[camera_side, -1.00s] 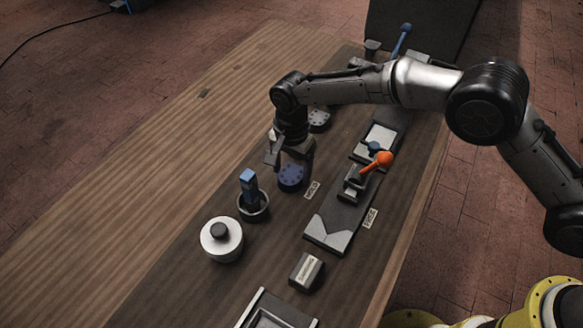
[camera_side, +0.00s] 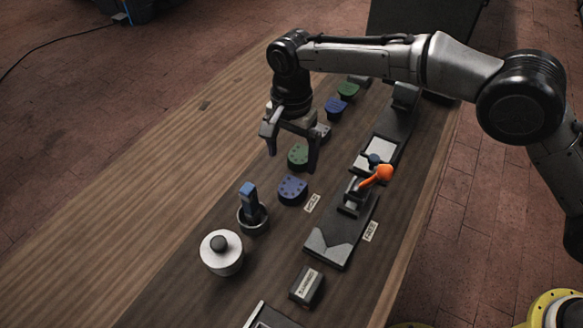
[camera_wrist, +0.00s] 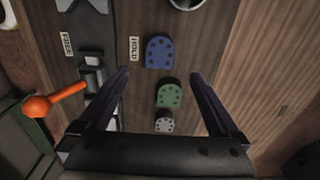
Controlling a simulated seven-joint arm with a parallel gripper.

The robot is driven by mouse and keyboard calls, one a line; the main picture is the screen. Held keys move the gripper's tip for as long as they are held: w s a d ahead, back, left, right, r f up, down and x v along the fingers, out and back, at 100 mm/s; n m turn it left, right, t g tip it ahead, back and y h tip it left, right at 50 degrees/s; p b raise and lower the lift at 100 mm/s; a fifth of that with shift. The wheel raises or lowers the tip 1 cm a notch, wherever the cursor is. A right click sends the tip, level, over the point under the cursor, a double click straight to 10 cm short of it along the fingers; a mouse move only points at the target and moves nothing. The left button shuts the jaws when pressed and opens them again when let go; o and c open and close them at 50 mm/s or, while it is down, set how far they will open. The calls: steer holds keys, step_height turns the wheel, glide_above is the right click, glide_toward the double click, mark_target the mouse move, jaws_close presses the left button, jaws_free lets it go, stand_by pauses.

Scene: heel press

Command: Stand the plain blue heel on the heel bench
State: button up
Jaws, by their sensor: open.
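A blue heel (camera_side: 292,189) with dark dots on top lies on the dark strip of the table, beside the HOLD label. It also shows in the wrist view (camera_wrist: 158,52). A second blue heel (camera_side: 336,106) lies farther back; I cannot tell from these frames which one counts as plain. My gripper (camera_side: 291,158) is open and empty, above and behind the near blue heel, over a green heel (camera_side: 298,155). In the wrist view the open fingers (camera_wrist: 159,75) straddle the space between the blue and green heels. I cannot tell surely which fixture is the heel bench.
A clamp with an orange handle (camera_side: 376,176) stands on a dark rail to the right, near the FREE label (camera_side: 370,231). A cup with a blue-handled tool (camera_side: 250,200) and a white round pot (camera_side: 222,252) stand in front left. The left table is clear.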

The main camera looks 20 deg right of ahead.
steer(key=shift+r, duration=1.2)
steer(key=s+d+r+n+t+y, duration=0.1)
steer(key=s+d+r+n, duration=0.15)
steer(key=d+r, duration=0.7)
steer(key=s+d+r+n+t, duration=0.1)
steer(key=s+d+r, duration=0.3)
steer(key=d+r, duration=0.55)
steer(key=s+d+f+n+t, duration=0.1)
steer(key=s+d+f+n, duration=0.1)
steer(key=s+d, duration=0.7)
steer(key=s+d+f+n+t+h, duration=0.1)
steer(key=s+d+f+n+t, duration=0.1)
steer(key=s+d, duration=0.8)
steer(key=s+f+n, duration=0.1)
steer(key=s+f, duration=0.1)
steer(key=s, duration=0.2)
steer(key=shift+s+f+t, duration=0.15)
steer(key=shift+f+t, duration=0.05)
steer(key=shift+t, duration=0.1)
